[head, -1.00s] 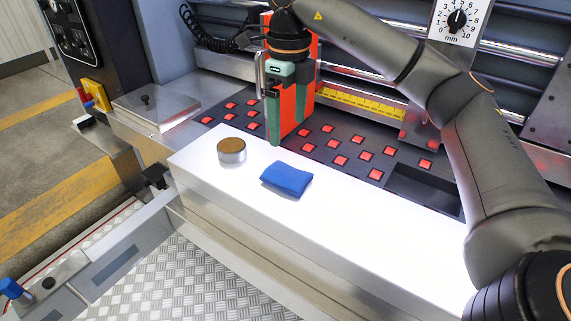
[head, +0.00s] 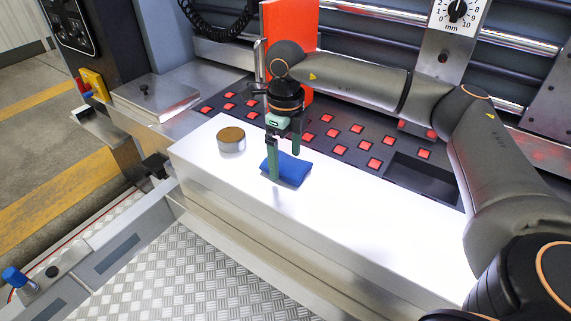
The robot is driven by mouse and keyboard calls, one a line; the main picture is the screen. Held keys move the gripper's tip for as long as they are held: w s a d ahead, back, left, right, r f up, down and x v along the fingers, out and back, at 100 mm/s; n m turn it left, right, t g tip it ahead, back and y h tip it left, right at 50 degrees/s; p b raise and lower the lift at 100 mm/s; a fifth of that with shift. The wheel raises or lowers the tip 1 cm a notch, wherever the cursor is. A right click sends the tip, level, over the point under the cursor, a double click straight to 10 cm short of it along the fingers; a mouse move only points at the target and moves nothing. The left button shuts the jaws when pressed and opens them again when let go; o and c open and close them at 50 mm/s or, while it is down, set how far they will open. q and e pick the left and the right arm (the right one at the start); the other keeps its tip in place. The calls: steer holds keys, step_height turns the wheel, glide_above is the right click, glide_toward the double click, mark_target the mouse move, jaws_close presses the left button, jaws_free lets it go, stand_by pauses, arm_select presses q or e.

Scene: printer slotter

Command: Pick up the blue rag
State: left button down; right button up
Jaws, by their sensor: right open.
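The blue rag (head: 292,172) lies folded as a small pad on the white bench top (head: 370,225). My right gripper (head: 285,166) points down over the rag with its two green fingers apart and nothing between them that I can make out. One finger covers part of the rag's left side, and the other stands at its far edge. Whether the fingertips touch the rag, I cannot tell. My left gripper is not in view.
A round tin with a brown top (head: 231,139) stands left of the rag. Behind the bench top is a dark panel with several red squares (head: 374,165). An orange-red upright block (head: 300,40) stands behind my right gripper. The bench top is clear to the right.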

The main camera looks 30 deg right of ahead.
steer(key=shift+f, duration=0.15)
steer(key=c, duration=1.1)
steer(key=shift+c, duration=0.2)
steer(key=shift+r, duration=0.7)
steer(key=s+a+r+b, duration=0.1)
steer(key=s+a+r, duration=0.3)
steer(key=s+r, duration=0.7)
steer(key=shift+s+a+r, duration=0.2)
steer(key=shift+s+r, duration=0.15)
steer(key=shift+s, duration=0.85)
